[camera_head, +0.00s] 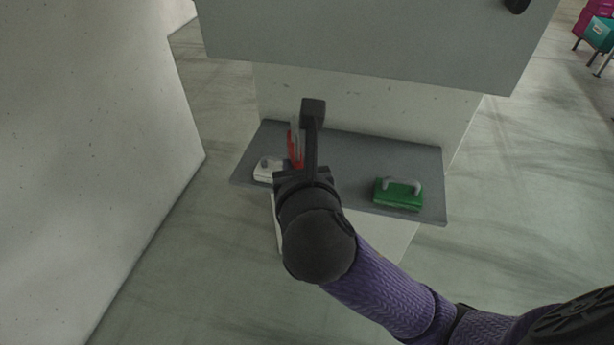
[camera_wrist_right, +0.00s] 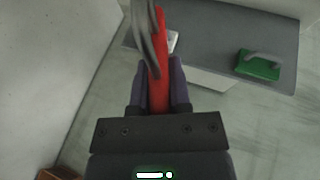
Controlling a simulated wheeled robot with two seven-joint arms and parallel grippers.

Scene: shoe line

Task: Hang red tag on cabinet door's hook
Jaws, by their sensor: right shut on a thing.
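The red tag (camera_head: 296,147) with a grey loop is held in my right gripper (camera_head: 303,168), above the left part of the grey shelf. In the right wrist view the red tag (camera_wrist_right: 158,75) stands edge-on between the two fingers of the right gripper (camera_wrist_right: 160,88), with its grey loop (camera_wrist_right: 150,35) beside it. The cabinet door (camera_head: 370,40) is the grey panel at the top. A small black part (camera_head: 516,5) sits near its upper right; I cannot tell if it is the hook. My left gripper is not in view.
A white object (camera_head: 267,169) lies on the shelf's left. A pale wall (camera_head: 90,130) stands close on the left. Magenta and teal boxes (camera_head: 600,32) are far right.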

